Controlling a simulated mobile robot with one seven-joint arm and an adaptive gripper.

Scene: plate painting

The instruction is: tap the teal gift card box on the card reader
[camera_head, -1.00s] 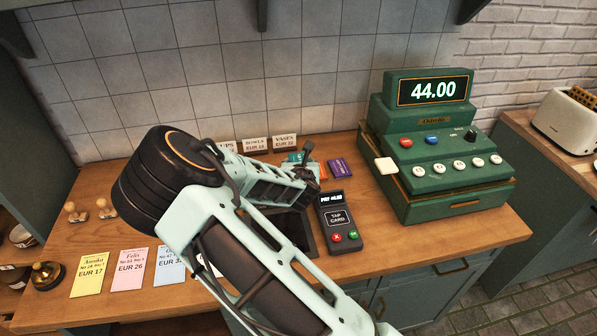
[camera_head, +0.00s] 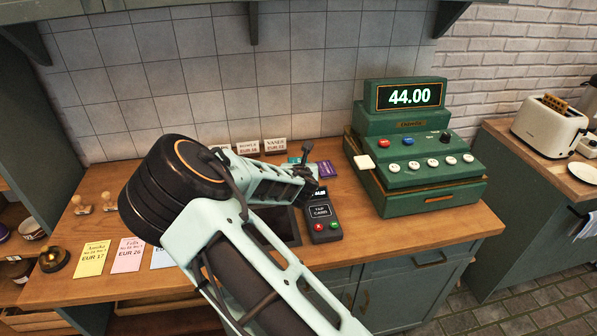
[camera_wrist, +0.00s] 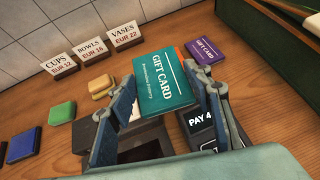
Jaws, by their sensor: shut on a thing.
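The teal gift card box (camera_wrist: 160,88) is between the fingers of my gripper (camera_wrist: 158,95) in the wrist view, its printed face toward the camera. My gripper is shut on it. In the head view my gripper (camera_head: 308,175) is just behind and over the top end of the card reader, and only a sliver of teal shows. The dark card reader (camera_head: 322,224) lies on the counter with its TAP CARD panel and red and green buttons visible. In the wrist view the card reader's screen (camera_wrist: 199,121) is beside the right finger, and the box hides part of what lies below.
A purple gift card (camera_wrist: 205,50) lies beyond the box. Price signs (camera_wrist: 90,50) stand by the wall. The green cash register (camera_head: 415,150) showing 44.00 is right of the reader. Coloured price tags (camera_head: 92,258) and a brass bell (camera_head: 54,258) are at the left.

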